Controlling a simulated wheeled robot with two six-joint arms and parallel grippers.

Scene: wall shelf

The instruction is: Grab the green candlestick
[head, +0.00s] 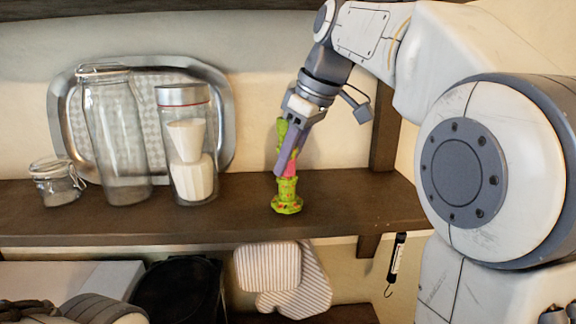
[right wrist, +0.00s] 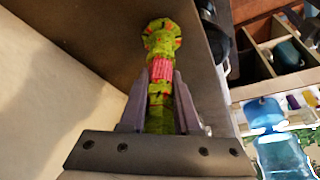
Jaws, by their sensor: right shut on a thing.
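The green candlestick (head: 287,196) stands upright on the wooden wall shelf, with a pink band around its middle and small red marks on its base. My right gripper (head: 288,160) comes down from above and is shut on its upper part. In the right wrist view the candlestick (right wrist: 161,75) lies between the two grey fingers of my right gripper (right wrist: 160,100). The fingers hide part of its stem. Its base appears to touch the shelf. My left gripper is not in view.
A tall glass jar (head: 115,135), a jar with white contents (head: 191,170) and a small jar (head: 57,185) stand left on the shelf (head: 240,215), before a metal tray (head: 222,95). The shelf between jars and candlestick is clear. Striped mitts (head: 270,268) hang below.

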